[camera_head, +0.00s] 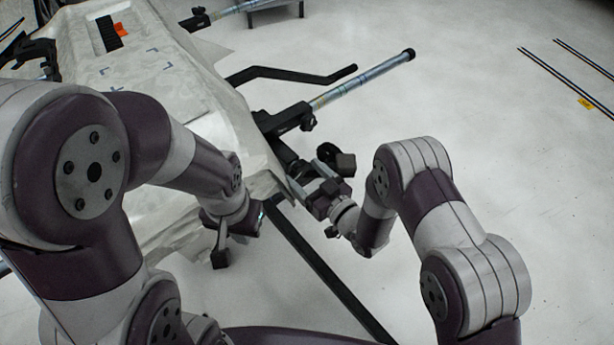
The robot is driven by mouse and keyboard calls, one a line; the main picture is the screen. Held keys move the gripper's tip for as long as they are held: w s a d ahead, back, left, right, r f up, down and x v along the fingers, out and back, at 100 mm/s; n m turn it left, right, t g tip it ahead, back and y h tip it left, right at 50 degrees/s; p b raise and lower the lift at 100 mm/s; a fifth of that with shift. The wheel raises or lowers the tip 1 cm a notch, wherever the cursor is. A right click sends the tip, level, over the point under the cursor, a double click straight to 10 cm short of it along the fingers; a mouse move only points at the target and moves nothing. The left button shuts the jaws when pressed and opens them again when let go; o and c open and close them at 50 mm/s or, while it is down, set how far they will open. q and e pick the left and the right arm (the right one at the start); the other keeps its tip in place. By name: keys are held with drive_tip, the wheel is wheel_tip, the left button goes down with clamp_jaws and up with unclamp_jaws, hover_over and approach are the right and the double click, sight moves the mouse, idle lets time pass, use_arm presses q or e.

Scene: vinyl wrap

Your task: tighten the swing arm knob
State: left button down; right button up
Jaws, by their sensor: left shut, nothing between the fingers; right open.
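A black swing arm bracket (283,119) sticks out from the side of the wrapped table, with a silver tube (365,79) running from it to the upper right. A small dark knob (308,122) shows at the bracket's lower right side. My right gripper (319,168) is open just below the bracket, its fingers pointing up toward it. Dark parts overlap there, and I cannot tell whether the fingers touch anything. My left gripper (220,257) is shut and empty, pointing down beside the table's near corner, partly hidden by its wrist.
The table (135,58) is covered in pale wrinkled wrap, with an orange-and-black item on top. A bent black bar (290,75) juts out above the bracket. A black floor beam (325,274) runs below my grippers. The floor at right is open.

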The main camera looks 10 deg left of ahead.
drive_tip(key=shift+w+a, duration=0.1)
drive_tip(key=shift+a, duration=0.05)
drive_tip(key=c, duration=1)
